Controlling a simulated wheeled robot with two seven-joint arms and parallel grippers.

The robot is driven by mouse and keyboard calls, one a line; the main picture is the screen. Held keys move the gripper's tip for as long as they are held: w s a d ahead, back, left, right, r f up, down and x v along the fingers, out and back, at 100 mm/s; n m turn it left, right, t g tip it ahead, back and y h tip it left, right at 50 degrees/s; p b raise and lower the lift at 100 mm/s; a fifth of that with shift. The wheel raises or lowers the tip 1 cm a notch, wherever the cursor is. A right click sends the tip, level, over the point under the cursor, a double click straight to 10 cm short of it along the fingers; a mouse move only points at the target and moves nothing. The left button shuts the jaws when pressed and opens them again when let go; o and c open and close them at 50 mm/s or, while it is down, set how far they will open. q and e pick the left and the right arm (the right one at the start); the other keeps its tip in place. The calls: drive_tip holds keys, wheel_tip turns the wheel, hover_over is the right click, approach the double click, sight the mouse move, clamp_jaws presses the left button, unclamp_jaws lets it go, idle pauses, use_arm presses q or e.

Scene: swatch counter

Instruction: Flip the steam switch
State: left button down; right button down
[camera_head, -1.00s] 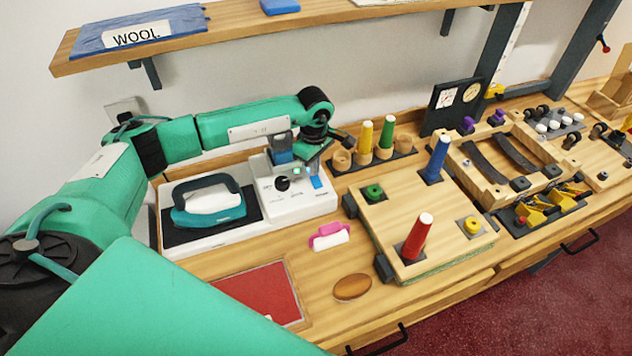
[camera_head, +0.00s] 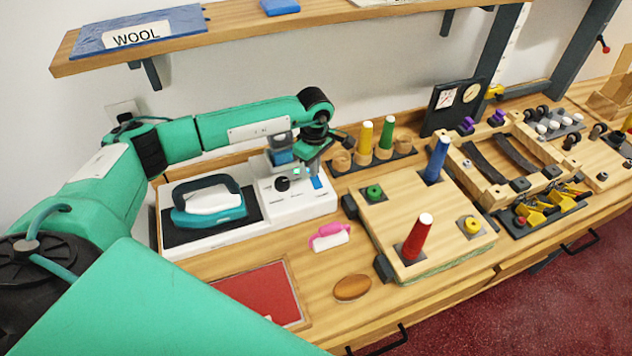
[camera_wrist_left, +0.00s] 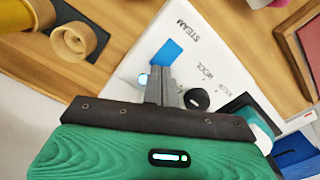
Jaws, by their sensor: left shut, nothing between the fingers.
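The steam switch is a blue rocker (camera_head: 318,184) on the white control box (camera_head: 292,207) of the ironing station. In the left wrist view the blue switch (camera_wrist_left: 168,52) sits beside the word STEAM. My left gripper (camera_head: 309,171) is shut and empty, just over the box. In the wrist view its closed fingertips (camera_wrist_left: 162,72) overlap the near edge of the switch; I cannot tell whether they touch it. A black knob (camera_head: 282,184) stands beside the switch. A lit spot (camera_wrist_left: 144,80) shows by the fingers. My right gripper is out of view.
A teal iron (camera_head: 210,203) rests on a dark pad left of the box. A shelf (camera_head: 235,35) hangs above.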

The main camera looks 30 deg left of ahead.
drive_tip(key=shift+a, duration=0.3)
use_arm(q)
drive_tip(key=shift+f+b, duration=0.5)
drive_tip(key=shift+f, duration=0.05)
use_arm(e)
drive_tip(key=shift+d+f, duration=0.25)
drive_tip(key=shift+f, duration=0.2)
use_arm(q)
drive_tip(key=shift+f+b, duration=0.3)
drive_tip(key=shift+f, duration=0.1)
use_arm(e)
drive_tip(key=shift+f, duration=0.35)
use_arm(q)
drive_tip(key=shift+r, duration=0.1)
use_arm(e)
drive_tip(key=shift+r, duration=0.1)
use_arm(q)
drive_tip(key=shift+r+p, duration=0.55)
drive_tip(key=shift+r, duration=0.65)
drive_tip(key=shift+r+p, duration=0.75)
drive_tip(key=shift+r, duration=1.45)
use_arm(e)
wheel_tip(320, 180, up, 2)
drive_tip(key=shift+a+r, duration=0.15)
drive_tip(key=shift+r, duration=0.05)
